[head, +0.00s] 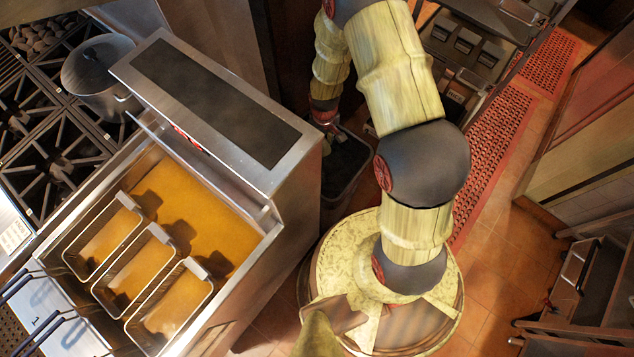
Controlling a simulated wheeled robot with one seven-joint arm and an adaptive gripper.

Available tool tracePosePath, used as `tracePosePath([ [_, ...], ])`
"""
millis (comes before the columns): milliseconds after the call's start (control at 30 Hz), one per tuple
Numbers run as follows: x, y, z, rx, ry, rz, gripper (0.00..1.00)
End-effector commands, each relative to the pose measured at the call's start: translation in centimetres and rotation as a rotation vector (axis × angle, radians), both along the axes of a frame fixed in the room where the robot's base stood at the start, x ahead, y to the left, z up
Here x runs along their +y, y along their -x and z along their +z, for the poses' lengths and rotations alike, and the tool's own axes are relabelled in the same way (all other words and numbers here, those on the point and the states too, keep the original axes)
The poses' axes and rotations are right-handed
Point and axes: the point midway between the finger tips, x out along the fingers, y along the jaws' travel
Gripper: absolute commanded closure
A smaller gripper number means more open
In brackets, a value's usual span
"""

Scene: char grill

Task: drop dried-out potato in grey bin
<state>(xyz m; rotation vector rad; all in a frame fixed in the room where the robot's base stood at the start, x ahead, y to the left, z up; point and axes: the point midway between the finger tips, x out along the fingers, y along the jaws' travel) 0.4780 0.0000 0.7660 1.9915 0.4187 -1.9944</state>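A dark grey bin (352,190) stands on the floor between the fryer and my arm, and its near and right parts are hidden by my arm and base. My arm reaches up and over, and its far end comes down at the bin's back left. My gripper (328,146) is small and dark there, over or at the bin's rim; I cannot tell how high it is or whether its fingers are open. I cannot make out a potato in this view.
A steel fryer (222,112) with three wire baskets (150,262) in orange oil stands left of the bin. A pot (98,75) sits on the stove behind it. Red perforated mats (492,150) lie on the tiled floor at right. A shelf cart (590,290) stands at lower right.

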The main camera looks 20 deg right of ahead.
Motion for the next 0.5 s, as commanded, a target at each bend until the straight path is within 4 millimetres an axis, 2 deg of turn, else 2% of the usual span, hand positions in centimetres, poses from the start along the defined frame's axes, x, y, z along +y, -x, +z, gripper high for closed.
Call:
tracePosePath([
  [300, 0.0, -0.07, -0.44, -0.001, 0.001, 0.0, 0.89],
  [333, 0.01, -0.06, -0.44, -0.001, 0.001, 0.0, 0.6],
  [500, 0.0, -0.05, -0.44, -0.001, 0.0, 0.0, 0.5],
])
